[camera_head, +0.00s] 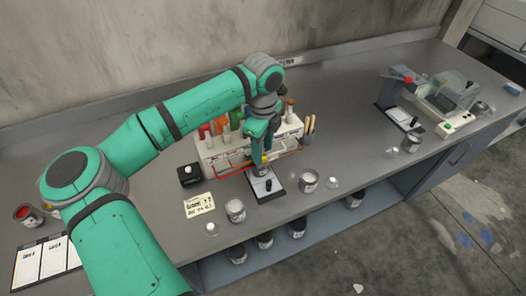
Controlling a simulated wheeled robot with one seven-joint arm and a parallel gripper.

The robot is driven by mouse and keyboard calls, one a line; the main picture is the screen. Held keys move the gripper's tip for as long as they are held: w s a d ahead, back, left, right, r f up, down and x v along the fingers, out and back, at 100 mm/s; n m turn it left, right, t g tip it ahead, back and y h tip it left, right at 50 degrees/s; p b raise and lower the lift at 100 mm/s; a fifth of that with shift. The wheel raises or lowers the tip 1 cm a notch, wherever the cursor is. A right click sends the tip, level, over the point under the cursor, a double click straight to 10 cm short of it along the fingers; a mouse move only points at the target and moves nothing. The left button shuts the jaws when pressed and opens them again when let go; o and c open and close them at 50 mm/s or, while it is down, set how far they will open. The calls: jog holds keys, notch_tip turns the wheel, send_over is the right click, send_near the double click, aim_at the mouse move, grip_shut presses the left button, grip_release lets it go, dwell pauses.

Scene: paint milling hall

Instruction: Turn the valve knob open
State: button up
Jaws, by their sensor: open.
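My gripper (261,160) hangs from the green arm over the middle of the bench, pointing down in front of a rack of bottles. Its fingers are small in this view and partly overlap the things behind. Just below it is a dark plate with a white panel (262,195) and a small upright black part (268,184), which may be the valve knob. A red and yellow bar or pipe (286,155) runs beside the gripper. I cannot tell whether the gripper touches any of these, nor which way the knob is turned.
A white rack (215,158) of coloured bottles stands behind the gripper. Cans (235,210) and (309,181) stand near the front edge. A black box (190,174) and a note card (199,205) lie left. A machine (447,102) stands right. The bench (345,90) is clear at the back.

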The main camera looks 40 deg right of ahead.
jog(key=shift+w+f, duration=0.1)
jog(key=shift+f, duration=0.7)
jog(key=shift+c, duration=0.4)
grip_shut()
